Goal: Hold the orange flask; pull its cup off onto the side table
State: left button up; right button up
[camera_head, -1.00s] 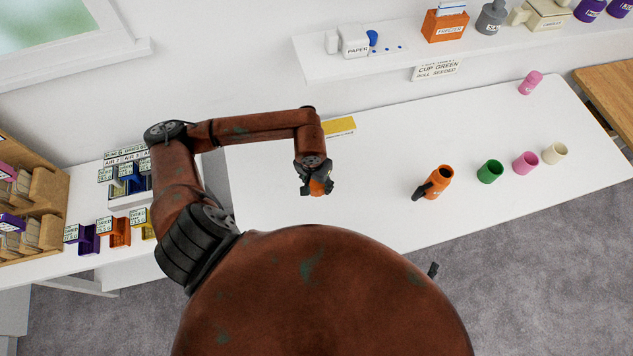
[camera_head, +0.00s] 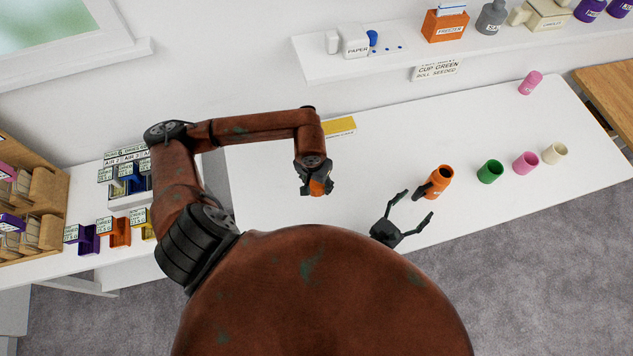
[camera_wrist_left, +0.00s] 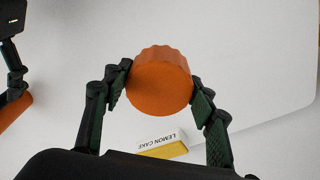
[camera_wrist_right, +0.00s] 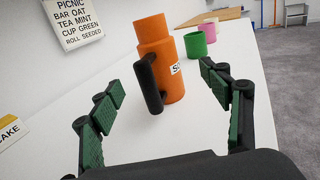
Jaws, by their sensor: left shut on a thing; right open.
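An orange flask (camera_head: 439,178) with a dark side handle (camera_head: 424,191) stands upright on the white table, its top looking open in the head view. The flask shows large in the right wrist view (camera_wrist_right: 155,45), its black handle (camera_wrist_right: 148,84) facing my gripper. My right gripper (camera_head: 416,205) is open and empty, short of the flask, with its fingers on either side of the handle in its wrist view. My left gripper (camera_head: 317,187) is shut on a ribbed orange piece, seemingly the cup (camera_wrist_left: 158,80), well left of the flask. Its height above the table is unclear.
Green (camera_head: 490,171), pink (camera_head: 525,162) and cream (camera_head: 555,153) cups stand right of the flask. A yellow lemon cake box (camera_head: 340,126) lies behind my left gripper. A wooden table (camera_head: 610,90) is at far right. The white table's middle is clear.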

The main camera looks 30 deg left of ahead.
aim_at(433, 187)
jog(key=shift+w+a, duration=0.2)
jog(key=x, duration=1.1)
jog(key=shift+w+d, duration=0.1)
jog(key=shift+w, duration=0.2)
jog(key=shift+c, duration=0.7)
jog(key=c, duration=1.5)
jog(key=o, duration=1.6)
jog(key=shift+o, duration=0.2)
jog(key=shift+s, duration=0.1)
